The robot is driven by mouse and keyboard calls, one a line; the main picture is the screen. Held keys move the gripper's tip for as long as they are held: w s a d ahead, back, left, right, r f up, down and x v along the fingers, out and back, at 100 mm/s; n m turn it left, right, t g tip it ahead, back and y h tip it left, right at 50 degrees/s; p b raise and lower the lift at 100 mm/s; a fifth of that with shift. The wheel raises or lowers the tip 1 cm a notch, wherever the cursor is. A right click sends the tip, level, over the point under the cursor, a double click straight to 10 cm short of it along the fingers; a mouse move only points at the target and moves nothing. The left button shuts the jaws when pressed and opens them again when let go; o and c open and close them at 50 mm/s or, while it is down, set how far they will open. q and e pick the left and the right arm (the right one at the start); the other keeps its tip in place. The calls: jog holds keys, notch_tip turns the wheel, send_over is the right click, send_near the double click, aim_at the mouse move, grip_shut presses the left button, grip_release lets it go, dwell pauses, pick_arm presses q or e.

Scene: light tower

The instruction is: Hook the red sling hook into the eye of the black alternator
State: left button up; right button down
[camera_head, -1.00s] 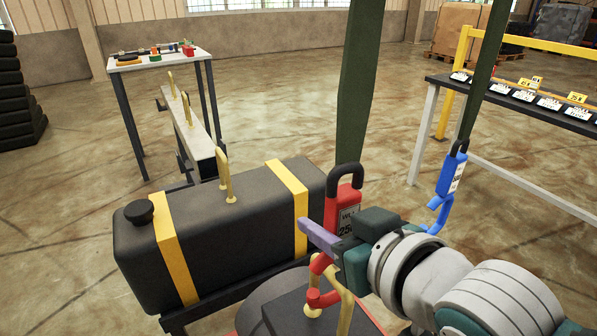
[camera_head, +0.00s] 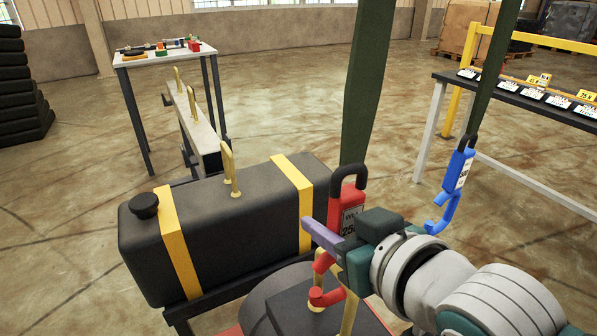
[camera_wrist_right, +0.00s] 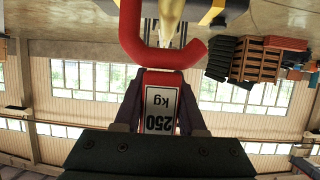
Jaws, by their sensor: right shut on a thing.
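The red sling hook (camera_head: 347,216) hangs on a dark green sling, with a 250 label on its body. My right gripper (camera_head: 318,236) is shut on the hook's body; its dark jaws also flank the labelled body (camera_wrist_right: 160,108) in the right wrist view. The black alternator (camera_head: 268,302) is at the bottom of the head view, partly cut off. Its brass eye (camera_head: 349,315) stands beside the hook's curved lower end (camera_head: 322,296). In the wrist view the brass eye (camera_wrist_right: 172,22) shows within the hook's curve. I cannot tell whether the tip passes through it. My left gripper is not in view.
A black tank (camera_head: 235,215) with yellow straps and a brass eye lies left of the alternator. A blue hook (camera_head: 459,170) hangs on another sling at right. A beam with brass eyes and a small table (camera_head: 165,58) stand behind. Open floor lies between them and the labelled bench (camera_head: 530,95).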

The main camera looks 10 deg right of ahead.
jog(key=shift+w+f, duration=0.1)
jog(key=shift+f, duration=0.05)
jog(key=c, duration=0.7)
grip_release()
jog(key=o, duration=0.3)
jog(key=shift+f, duration=0.25)
jog(key=s+d+r+m+g+h+p, duration=0.15)
jog(key=s+d+r+g+p, duration=0.35)
jog(key=s, duration=0.7)
jog(key=s+d+r+g+h+p, duration=0.2)
jog(key=s+d+r+g+p, duration=0.25)
jog(key=s, duration=0.85)
notch_tip(320, 180, up, 36)
jog(key=p, duration=3.5)
jog(key=shift+w+a+p, duration=0.15)
jog(key=shift+p, duration=0.2)
